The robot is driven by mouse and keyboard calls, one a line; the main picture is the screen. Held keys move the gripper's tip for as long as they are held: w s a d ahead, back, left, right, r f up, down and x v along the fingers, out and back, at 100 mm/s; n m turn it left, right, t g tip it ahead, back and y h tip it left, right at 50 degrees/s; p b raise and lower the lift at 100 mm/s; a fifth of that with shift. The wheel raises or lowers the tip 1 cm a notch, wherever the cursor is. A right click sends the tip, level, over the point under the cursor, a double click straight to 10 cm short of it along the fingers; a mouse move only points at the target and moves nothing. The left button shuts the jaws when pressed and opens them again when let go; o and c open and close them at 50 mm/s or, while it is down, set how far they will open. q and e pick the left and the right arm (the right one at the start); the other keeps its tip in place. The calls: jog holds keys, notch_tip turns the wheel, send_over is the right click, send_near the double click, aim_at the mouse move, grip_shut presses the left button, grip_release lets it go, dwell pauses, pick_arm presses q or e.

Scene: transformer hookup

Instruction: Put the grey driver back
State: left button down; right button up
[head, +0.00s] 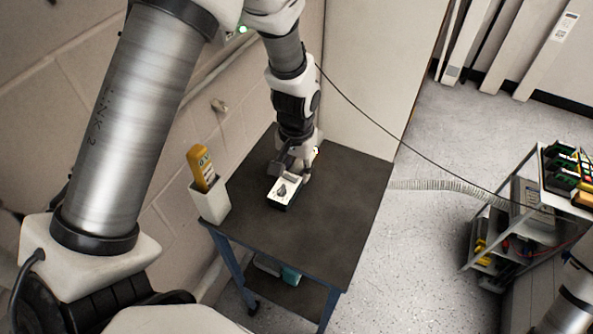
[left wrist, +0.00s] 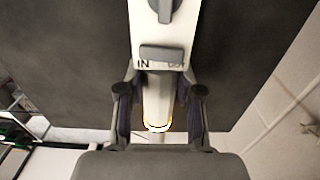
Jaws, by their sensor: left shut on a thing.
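My left gripper (head: 294,172) is low over the dark table, at the white block's far end. In the left wrist view its two fingers (left wrist: 161,98) are shut on a pale grey cylindrical piece (left wrist: 157,97), which looks like the grey driver, with a yellow-lit ring at its end. The ring end (head: 316,150) also shows as a small bright spot in the head view. The white block (head: 285,188) has a dark knob and lies just beyond the fingertips. Its "IN" label and grey bar show in the left wrist view (left wrist: 168,32). Whether driver and block touch I cannot tell.
The tabletop's near right part (head: 335,235) is clear. A cart (head: 540,195) with tools on top stands at the right. A thin cable crosses between.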

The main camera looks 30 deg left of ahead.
aim_at(296, 168)
pick_arm(q)
jog(key=c, duration=0.7)
grip_release()
jog(key=shift+w+a, duration=0.1)
jog(key=shift+a, duration=0.05)
jog(key=shift+c, duration=0.2)
jog(key=shift+s+r, duration=0.15)
jog(key=shift+s, duration=0.05)
notch_tip(296, 168, up, 12)
jog(key=shift+w, duration=0.1)
